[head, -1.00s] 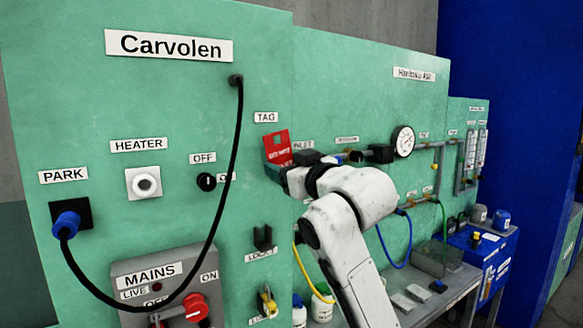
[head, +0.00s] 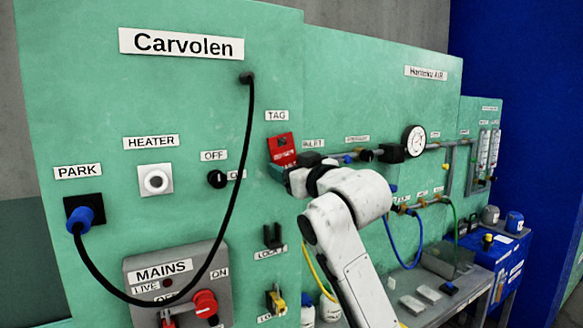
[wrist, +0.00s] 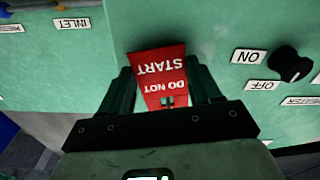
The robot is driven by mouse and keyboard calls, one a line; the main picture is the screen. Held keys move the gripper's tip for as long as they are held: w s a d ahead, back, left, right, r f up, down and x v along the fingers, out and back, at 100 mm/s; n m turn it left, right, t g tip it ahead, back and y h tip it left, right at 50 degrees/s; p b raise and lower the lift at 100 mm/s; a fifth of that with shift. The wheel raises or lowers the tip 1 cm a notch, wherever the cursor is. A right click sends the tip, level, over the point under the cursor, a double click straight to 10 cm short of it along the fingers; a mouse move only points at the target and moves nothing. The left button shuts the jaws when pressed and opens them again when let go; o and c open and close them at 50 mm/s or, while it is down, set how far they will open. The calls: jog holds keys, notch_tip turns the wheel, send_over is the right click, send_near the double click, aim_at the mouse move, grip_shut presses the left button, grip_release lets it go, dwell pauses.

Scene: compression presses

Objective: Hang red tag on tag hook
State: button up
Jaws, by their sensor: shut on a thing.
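The red tag (head: 283,145) is just below the TAG label (head: 277,116) on the green panel. In the wrist view the red tag (wrist: 160,68) reads DO NOT START upside down. My gripper (head: 284,164) is shut on the tag's lower part, and the dark fingers stand on both sides of it in the wrist view (wrist: 161,92). The tag is upright, close in front of the panel. I cannot tell whether it touches the panel. The tag hook does not show; the tag or gripper may hide it.
A black cable (head: 238,160) hangs in a loop left of the tag. A black rotary switch (head: 217,179) is to the lower left, and a dark bracket (head: 272,236) is below. Pipework with a gauge (head: 413,140) runs to the right of my arm.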

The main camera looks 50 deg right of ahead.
dwell(0.3)
jog(key=o, duration=0.9)
jog(key=b+v, duration=0.3)
jog(key=v, duration=0.7)
jog(key=shift+s, duration=0.4)
jog(key=shift+f, duration=0.15)
